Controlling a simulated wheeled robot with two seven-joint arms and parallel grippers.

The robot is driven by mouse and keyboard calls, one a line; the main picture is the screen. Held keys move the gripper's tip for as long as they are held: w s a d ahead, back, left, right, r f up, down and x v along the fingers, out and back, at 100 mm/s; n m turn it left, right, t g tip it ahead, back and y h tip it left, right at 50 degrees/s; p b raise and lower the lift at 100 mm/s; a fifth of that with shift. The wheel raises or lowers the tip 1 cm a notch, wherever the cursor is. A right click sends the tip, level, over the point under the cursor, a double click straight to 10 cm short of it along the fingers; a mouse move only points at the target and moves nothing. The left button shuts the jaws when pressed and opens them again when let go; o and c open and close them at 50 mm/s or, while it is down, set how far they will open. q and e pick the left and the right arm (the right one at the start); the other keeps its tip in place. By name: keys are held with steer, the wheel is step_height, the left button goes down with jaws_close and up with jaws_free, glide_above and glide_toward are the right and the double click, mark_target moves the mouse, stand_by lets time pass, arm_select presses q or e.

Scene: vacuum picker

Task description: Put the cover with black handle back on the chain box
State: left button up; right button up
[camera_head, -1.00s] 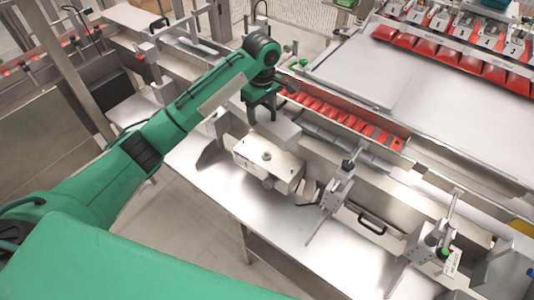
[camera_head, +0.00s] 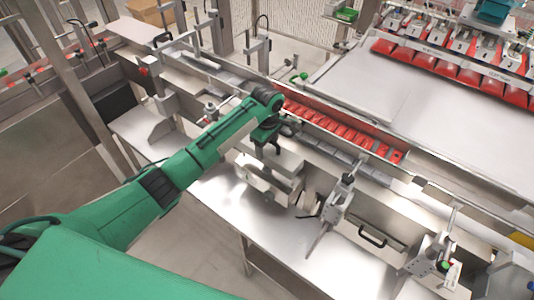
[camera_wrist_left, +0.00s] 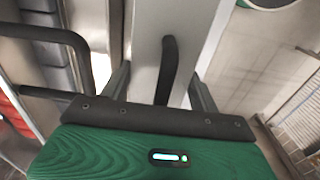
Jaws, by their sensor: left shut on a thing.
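My left gripper (camera_head: 266,148) is shut on the metal cover with a black handle (camera_head: 287,162), over the middle of the machine bench. In the left wrist view, the black handle (camera_wrist_left: 168,70) stands between the two dark fingers on the cover's grey metal face (camera_wrist_left: 150,25). In the head view the gripper hides most of the handle. The chain box seems to be the metal housing along the bench edge, but its opening is hidden or cannot be made out. My right gripper is not in view.
A metal box-like fixture (camera_head: 262,186) is close below the gripper. A clamp post (camera_head: 340,200) and a panel with another black handle (camera_head: 372,234) stand to the right. A row of red trays (camera_head: 345,130) runs behind. The bench top (camera_head: 220,192) is bare at the front left.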

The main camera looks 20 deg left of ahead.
mark_target(267, 148)
arm_select(q)
step_height(267, 148, down, 3)
steer(key=shift+f+p, duration=0.2)
steer(key=shift+p, duration=0.2)
steer(key=shift+f, duration=0.5)
steer(key=shift+f, duration=0.4)
steer(key=shift+f, duration=0.2)
steer(key=o, duration=1.3)
steer(key=shift+r, duration=0.1)
